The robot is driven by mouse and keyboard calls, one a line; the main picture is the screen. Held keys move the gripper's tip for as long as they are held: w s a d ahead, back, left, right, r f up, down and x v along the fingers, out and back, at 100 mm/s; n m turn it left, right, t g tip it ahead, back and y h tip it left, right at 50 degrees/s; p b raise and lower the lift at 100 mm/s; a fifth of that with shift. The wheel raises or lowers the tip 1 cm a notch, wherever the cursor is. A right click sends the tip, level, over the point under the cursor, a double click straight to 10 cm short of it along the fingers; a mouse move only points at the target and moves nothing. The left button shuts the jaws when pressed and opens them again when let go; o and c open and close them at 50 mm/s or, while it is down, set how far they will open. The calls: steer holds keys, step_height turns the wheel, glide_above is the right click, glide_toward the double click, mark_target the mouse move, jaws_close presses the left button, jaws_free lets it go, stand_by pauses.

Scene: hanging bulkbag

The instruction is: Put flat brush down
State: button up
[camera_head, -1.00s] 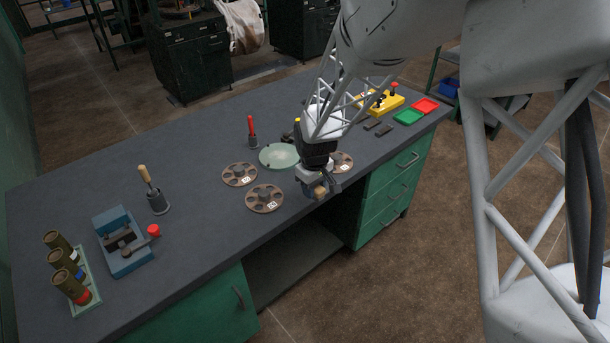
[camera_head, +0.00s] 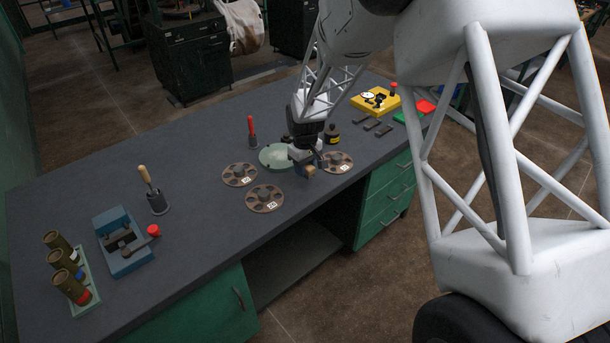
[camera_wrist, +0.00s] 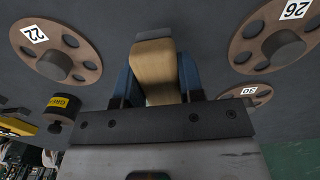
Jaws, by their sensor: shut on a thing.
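My gripper (camera_head: 308,168) is shut on the flat brush (camera_head: 310,171), whose wooden block shows between the two blue fingers in the wrist view (camera_wrist: 156,72). In the head view the brush is small and partly hidden by the gripper. The gripper is over the front part of the dark workbench (camera_head: 215,222), just left of the right-hand brown disc (camera_head: 342,167) and in front of the pale green round plate (camera_head: 270,157). I cannot tell whether the brush touches the bench.
Brown discs (camera_head: 264,199) and (camera_head: 239,175) lie to the left. A black weight with a yellow band (camera_head: 332,134) stands behind. A red-handled tool (camera_head: 251,130) stands upright. The blue fixture (camera_head: 123,240) and shell tray (camera_head: 86,283) are far left.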

steer(key=shift+f, duration=1.75)
steer(key=shift+f, duration=0.1)
steer(key=o, duration=1)
steer(key=shift+c, duration=0.2)
step_height(320, 180, up, 12)
